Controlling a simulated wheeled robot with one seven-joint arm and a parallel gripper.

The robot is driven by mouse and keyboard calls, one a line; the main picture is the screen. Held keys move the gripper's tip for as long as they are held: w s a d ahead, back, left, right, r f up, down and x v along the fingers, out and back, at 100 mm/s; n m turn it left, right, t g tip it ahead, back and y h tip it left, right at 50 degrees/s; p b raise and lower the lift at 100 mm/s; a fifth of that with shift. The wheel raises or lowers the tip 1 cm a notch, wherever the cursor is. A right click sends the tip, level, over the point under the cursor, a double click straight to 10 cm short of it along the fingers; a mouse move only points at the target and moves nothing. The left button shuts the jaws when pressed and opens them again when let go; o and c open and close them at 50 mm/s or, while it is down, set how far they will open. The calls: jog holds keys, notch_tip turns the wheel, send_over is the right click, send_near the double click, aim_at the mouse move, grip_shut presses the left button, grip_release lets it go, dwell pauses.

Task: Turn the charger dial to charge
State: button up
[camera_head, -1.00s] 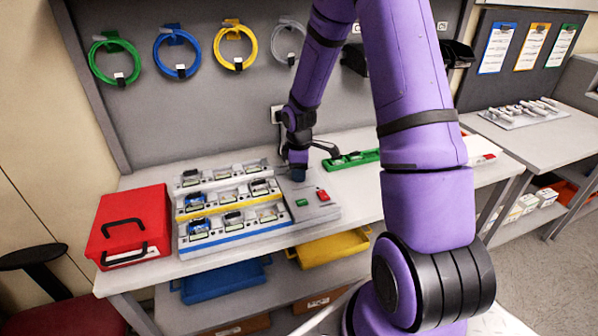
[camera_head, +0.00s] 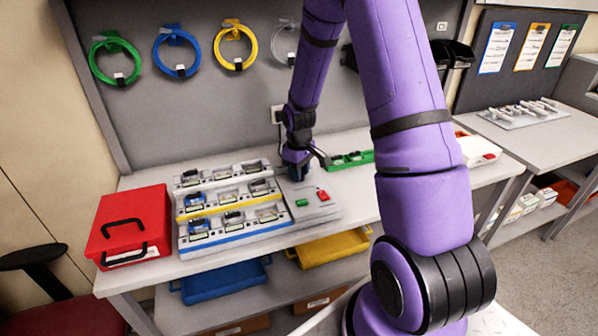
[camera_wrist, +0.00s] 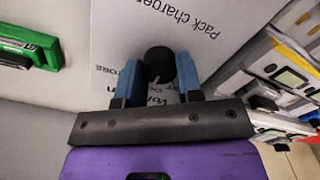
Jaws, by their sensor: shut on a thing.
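The pack charger (camera_head: 318,209) is a grey panel with a green and a red button, at the right end of the racks of battery packs. In the wrist view its face (camera_wrist: 118,25) reads "Pack charger". The dial (camera_wrist: 158,64) is a black round knob with a light pointer mark. My gripper (camera_wrist: 158,75) has its two blue fingers on either side of the dial and is shut on it. Part of the label beside the dial is covered by the fingers, so I cannot read which position the pointer marks. In the head view my gripper (camera_head: 297,172) hides the dial.
Racks of packs (camera_head: 228,205) stand left of the charger, with a red case (camera_head: 128,225) farther left. A green tray (camera_head: 350,160) lies behind and right of my gripper. Coloured cable coils hang on the back wall.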

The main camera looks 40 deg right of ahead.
dwell(0.3)
jog(key=o, duration=0.9)
jog(key=shift+r, duration=0.1)
notch_tip(320, 180, up, 11)
jog(key=shift+f, duration=0.15)
dwell(0.3)
